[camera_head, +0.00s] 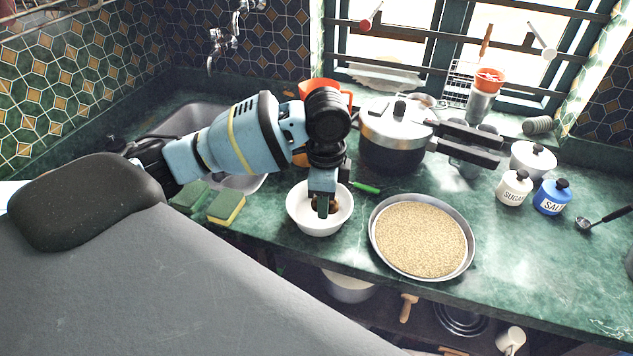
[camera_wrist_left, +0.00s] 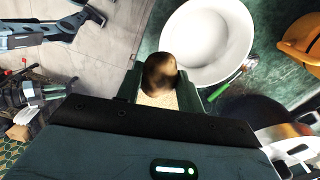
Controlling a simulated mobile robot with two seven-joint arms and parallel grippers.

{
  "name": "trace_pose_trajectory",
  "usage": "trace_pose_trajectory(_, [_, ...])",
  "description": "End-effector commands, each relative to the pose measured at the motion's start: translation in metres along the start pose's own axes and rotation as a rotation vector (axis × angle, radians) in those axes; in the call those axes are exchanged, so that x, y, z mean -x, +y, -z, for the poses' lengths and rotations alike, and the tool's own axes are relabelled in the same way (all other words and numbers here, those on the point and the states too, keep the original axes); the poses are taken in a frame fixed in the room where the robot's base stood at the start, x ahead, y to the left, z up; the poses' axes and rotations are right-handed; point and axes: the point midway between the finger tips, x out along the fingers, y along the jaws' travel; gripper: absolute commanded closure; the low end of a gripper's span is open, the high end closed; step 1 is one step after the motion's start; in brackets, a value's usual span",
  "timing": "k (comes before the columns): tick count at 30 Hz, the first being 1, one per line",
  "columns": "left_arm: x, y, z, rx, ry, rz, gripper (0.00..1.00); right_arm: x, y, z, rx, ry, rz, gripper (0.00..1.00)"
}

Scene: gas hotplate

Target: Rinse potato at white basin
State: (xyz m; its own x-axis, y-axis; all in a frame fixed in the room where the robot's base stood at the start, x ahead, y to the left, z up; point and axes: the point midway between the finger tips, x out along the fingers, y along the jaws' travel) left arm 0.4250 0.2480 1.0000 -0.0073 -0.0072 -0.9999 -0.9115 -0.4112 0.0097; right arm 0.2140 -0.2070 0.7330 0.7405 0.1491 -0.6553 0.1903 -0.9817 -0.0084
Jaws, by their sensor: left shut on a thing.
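The white basin (camera_head: 337,222) stands on the green counter, near its front edge. My left gripper (camera_head: 323,206) reaches down over the basin in the head view. It is shut on the brown potato (camera_head: 332,203), which is mostly hidden behind the finger there. In the left wrist view the potato (camera_wrist_left: 159,74) sits between the fingertips, with the white basin (camera_wrist_left: 212,42) behind it. The potato overlaps the basin's rim in that view. I cannot tell whether it touches the basin.
A round tray of grain (camera_head: 420,238) lies right of the basin. A metal pot (camera_head: 392,143) stands behind, with a green-handled tool (camera_head: 366,187) in front of it. Sponges (camera_head: 226,208) lie left, beside the sink (camera_head: 190,120). Sugar (camera_head: 514,188) and salt (camera_head: 552,197) jars stand right.

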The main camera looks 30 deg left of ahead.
Motion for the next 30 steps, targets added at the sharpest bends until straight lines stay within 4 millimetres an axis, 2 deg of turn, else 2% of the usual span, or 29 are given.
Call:
trace_pose_trajectory(12, [-0.007, -0.033, -0.014, -0.703, -0.018, -0.006, 0.85, 0.001, 0.000, 0.000, 0.000, 0.000, 0.000, 0.64])
trace_pose_trajectory(18, [-0.010, -0.045, -0.020, -0.991, -0.023, -0.013, 0.85, 0.001, 0.000, 0.000, 0.000, 0.001, -0.001, 0.64])
trace_pose_trajectory(24, [-0.012, -0.052, -0.023, -1.151, -0.025, -0.018, 0.85, 0.001, 0.000, 0.000, 0.000, 0.001, 0.000, 0.64])
trace_pose_trajectory(30, [-0.012, -0.053, -0.024, -1.185, -0.026, -0.019, 0.85, 0.001, 0.000, 0.000, 0.001, 0.000, 0.000, 0.64])
